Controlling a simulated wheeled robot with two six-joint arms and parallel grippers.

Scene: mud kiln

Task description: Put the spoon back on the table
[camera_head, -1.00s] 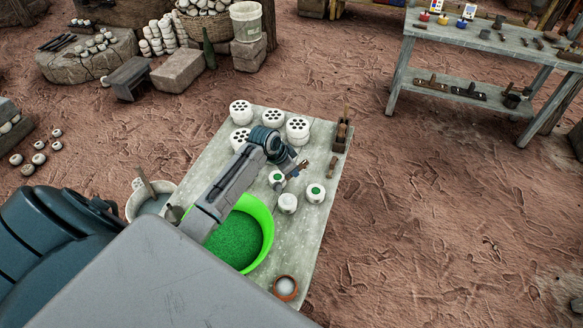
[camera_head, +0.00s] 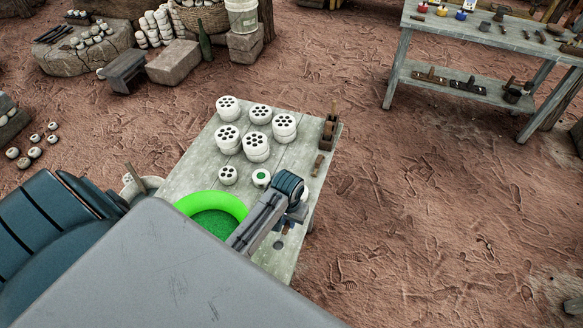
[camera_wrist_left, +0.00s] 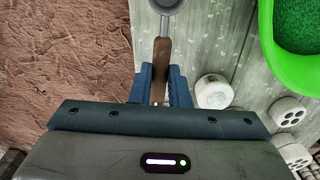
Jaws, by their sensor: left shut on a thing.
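The spoon has a brown handle (camera_wrist_left: 161,62) and a grey round bowl (camera_wrist_left: 168,4), cut by the top edge of the left wrist view. My left gripper (camera_wrist_left: 158,78) is shut on the handle. In the head view my left gripper (camera_head: 281,229) is over the near right part of the table (camera_head: 290,160), close to its right edge. The spoon's dark bowl (camera_head: 278,245) shows just below it. I cannot tell whether the spoon touches the table. My right gripper is not in view.
White pots with holes (camera_head: 257,146) stand at the table's far half. A pot with a green top (camera_head: 261,177) is just left of my arm. A bright green basin (camera_head: 213,203) is further left. A wooden tool holder (camera_head: 329,130) stands at the far right edge.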

